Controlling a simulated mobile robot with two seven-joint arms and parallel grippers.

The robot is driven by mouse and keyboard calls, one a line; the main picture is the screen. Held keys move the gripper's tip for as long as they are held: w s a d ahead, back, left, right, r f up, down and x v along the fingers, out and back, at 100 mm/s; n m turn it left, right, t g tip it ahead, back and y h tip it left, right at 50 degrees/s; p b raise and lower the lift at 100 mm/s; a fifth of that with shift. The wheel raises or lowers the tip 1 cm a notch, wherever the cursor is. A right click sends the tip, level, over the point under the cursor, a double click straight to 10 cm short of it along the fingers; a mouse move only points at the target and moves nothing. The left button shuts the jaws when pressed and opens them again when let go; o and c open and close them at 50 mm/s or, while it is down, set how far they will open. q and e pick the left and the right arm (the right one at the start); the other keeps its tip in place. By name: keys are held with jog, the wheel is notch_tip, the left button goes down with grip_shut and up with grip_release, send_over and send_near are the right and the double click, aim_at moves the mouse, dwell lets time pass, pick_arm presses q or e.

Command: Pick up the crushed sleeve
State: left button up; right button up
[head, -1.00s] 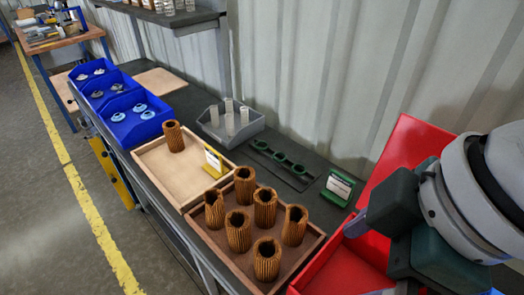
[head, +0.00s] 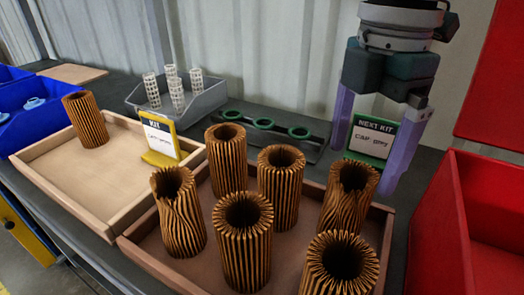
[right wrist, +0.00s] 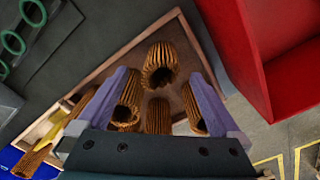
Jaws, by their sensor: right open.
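Several brown pleated sleeves stand upright in a brown wooden tray (head: 150,262). One sleeve (head: 178,212) at the tray's left is pinched in with an uneven rim. Another sleeve (head: 350,197) at the back right also has a notched, folded-in top. The others, such as the front-middle sleeve (head: 243,240), look round. My right gripper (head: 362,172) points down behind the back-right notched sleeve, its purple fingers wide apart and empty. In the right wrist view, sleeves (right wrist: 160,65) show beyond and between the open fingers (right wrist: 162,78); which is which I cannot tell. My left gripper is out of view.
A pale tray (head: 75,205) with one sleeve and a yellow kit card (head: 162,140) is at left. A green card (head: 371,137) stands behind my right gripper's fingers. A grey bin (head: 205,108), a ringed rack (head: 263,124) and red bin (head: 440,205) surround the tray.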

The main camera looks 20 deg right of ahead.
aim_at(359, 176)
jog(key=f, duration=0.3)
jog(key=shift+s+f, duration=0.25)
jog(key=shift+f, duration=0.1)
jog(key=f, duration=0.2)
jog(key=a+f+b, duration=0.1)
jog(key=f, duration=0.1)
jog(key=shift+s+f+b, duration=0.15)
jog(key=shift+f+b, duration=0.1)
jog(key=shift+b, duration=0.05)
jog(key=shift+f, duration=0.45)
jog(key=c, duration=1.2)
jog(key=shift+c, duration=0.2)
jog(key=shift+r, duration=0.2)
